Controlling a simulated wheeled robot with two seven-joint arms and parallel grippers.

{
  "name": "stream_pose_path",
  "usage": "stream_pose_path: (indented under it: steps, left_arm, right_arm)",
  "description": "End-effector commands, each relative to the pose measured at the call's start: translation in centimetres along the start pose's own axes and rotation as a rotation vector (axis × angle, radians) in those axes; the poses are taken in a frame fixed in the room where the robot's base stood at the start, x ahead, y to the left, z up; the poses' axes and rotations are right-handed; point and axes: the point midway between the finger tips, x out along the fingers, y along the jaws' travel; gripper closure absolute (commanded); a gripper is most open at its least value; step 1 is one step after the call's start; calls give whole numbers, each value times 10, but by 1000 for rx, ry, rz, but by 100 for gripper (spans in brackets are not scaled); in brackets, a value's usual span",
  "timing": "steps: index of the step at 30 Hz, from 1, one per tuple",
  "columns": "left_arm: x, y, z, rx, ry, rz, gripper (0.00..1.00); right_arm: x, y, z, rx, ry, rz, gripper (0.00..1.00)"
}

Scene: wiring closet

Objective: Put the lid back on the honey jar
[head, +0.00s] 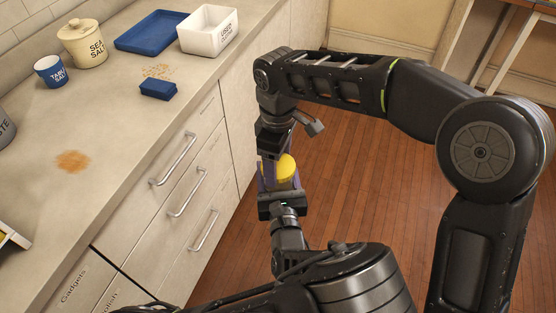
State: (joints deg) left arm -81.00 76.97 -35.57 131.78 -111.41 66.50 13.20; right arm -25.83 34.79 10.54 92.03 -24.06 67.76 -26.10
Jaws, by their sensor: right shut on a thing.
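A round yellow thing (287,172), with purple parts beside it, is between my two grippers, right of the drawers and above the floor. It is small and partly covered, so I cannot tell lid from honey jar. My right gripper (271,152) comes down from above, at the upper left of the yellow thing, and is shut on it. My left gripper (281,193) comes up from below and is close under the same thing. Its fingers are too hidden to tell whether they are open or shut.
On the counter (115,130) stand a blue mug (50,71), a lidded cream jar (82,44), a blue tray (152,31), a white bin (208,31) and a blue block (158,89). Drawer handles (173,160) project near my grippers. The wooden floor (340,200) is clear.

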Motion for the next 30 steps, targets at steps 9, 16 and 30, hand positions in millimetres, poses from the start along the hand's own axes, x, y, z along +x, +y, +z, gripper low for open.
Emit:
stream_pose_path:
  steps: [9, 16, 30]
  left_arm:
    - [0, 0, 1, 0, -2, 0, 100]
    - [0, 0, 1, 0, -2, 0, 100]
    - [0, 0, 1, 0, -2, 0, 100]
  right_arm:
    - [0, 0, 0, 0, 0, 1, 73]
    - [0, 0, 0, 4, 1, 1, 78]
    - [0, 0, 0, 4, 0, 1, 4]
